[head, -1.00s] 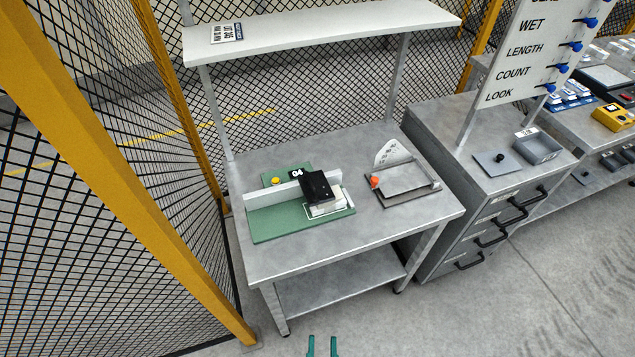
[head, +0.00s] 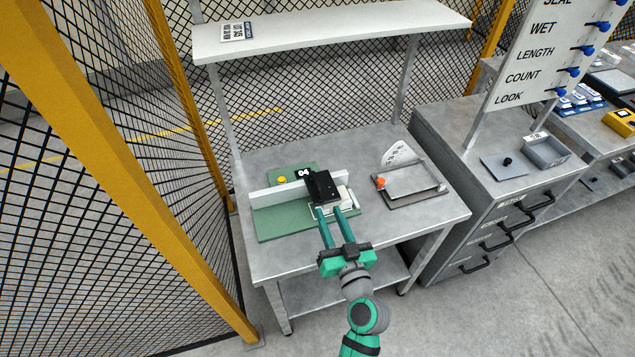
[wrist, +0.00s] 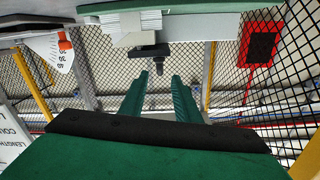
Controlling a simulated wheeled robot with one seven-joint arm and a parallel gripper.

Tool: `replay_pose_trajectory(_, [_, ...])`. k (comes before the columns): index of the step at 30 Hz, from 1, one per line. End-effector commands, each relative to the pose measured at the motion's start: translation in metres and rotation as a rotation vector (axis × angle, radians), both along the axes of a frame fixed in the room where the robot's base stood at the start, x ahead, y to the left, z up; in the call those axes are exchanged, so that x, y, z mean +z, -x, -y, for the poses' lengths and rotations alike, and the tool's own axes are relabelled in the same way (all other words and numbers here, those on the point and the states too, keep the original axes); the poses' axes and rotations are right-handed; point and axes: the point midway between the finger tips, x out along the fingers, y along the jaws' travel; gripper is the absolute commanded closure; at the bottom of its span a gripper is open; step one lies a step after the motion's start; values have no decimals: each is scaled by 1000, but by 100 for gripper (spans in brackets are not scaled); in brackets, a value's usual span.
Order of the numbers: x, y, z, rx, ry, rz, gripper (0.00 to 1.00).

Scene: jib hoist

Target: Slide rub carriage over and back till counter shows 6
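The rub carriage (head: 321,187) is a black block at the right part of a pale rail (head: 275,191) on a green base (head: 290,222). The counter (head: 303,173) behind the rail appears to read 04. My gripper (head: 329,209) reaches in from the front, its two green fingers apart and their tips close to the carriage's front. In the wrist view the fingers (wrist: 162,76) are open, with the carriage's dark knob (wrist: 159,67) showing in line with the gap between them. I cannot tell whether the fingers touch it.
A white pad (head: 345,195) in a white outline lies right of the carriage. A grey tray device with an orange knob (head: 380,182) stands further right on the table (head: 285,263). A shelf (head: 330,28) hangs above. Mesh fencing with yellow posts (head: 170,170) closes the left side.

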Motion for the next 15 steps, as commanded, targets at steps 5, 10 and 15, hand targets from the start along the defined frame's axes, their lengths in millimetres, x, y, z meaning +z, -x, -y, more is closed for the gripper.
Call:
replay_pose_trajectory(5, [11, -11, 0, 23, 5, 21, 71])
replay_pose_trajectory(10, [11, -29, -6, 25, 4, 22, 71])
replay_pose_trajectory(15, [12, -58, -16, 26, 4, 23, 71])
